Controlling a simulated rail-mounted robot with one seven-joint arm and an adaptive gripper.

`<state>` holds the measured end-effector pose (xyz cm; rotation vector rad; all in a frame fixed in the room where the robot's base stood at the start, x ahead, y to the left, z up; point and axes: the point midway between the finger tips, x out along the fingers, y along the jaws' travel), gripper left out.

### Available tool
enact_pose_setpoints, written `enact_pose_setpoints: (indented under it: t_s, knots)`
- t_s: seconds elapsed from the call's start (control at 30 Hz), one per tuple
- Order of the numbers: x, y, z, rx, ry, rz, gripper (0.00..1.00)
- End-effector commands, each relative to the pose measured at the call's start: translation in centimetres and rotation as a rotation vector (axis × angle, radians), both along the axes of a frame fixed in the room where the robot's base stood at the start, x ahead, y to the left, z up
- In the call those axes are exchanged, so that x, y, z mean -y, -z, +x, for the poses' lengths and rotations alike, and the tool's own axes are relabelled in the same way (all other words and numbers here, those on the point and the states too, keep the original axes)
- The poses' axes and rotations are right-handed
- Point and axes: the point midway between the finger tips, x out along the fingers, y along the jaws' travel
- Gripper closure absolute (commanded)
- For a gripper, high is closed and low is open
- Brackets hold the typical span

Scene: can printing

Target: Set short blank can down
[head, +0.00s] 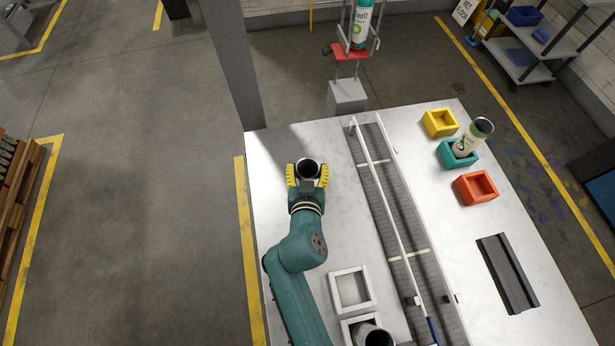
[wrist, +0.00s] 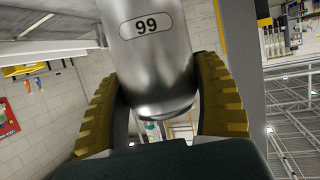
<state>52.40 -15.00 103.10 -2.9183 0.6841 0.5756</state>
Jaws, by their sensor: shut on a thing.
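The short blank can (head: 308,169) is silver with a dark open top, held between the yellow pads of my gripper (head: 307,176) over the left part of the table. In the wrist view the can (wrist: 152,60) shows bare metal and a "99" label, with a ribbed yellow finger pressed on each side of it. My gripper (wrist: 160,95) is shut on the can. The can's underside and its height above the table cannot be made out in the head view.
A conveyor (head: 384,200) with white rails runs right of my gripper. Yellow (head: 440,123), teal (head: 446,160) and red (head: 476,188) boxes stand beyond it; a printed can (head: 472,136) leans in the teal one. White square holders (head: 335,290) stand near my arm; the lower contains another can (head: 372,336).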

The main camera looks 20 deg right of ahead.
Motion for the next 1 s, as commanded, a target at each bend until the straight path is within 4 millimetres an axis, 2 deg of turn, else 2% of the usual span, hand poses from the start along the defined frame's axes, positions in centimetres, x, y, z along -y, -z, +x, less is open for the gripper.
enact_pose_setpoints:
  t_s: [0.03,0.13,0.5,0.53,0.63,0.67,1.0]
  knots:
    - [0.0,1.4,-0.1,-0.006,0.001,0.001,0.47]
    - [0.0,2.8,-0.1,-0.005,0.000,0.000,0.47]
    - [0.0,3.3,0.0,-0.003,0.000,0.001,0.47]
    - [0.0,3.1,0.0,-0.002,0.000,0.000,0.27]
    - [0.0,3.1,-0.1,-0.003,0.000,0.001,0.07]
    - [0.0,3.1,-0.1,-0.003,0.000,0.001,0.05]
    - [0.0,2.6,0.0,-0.003,0.000,0.001,0.05]
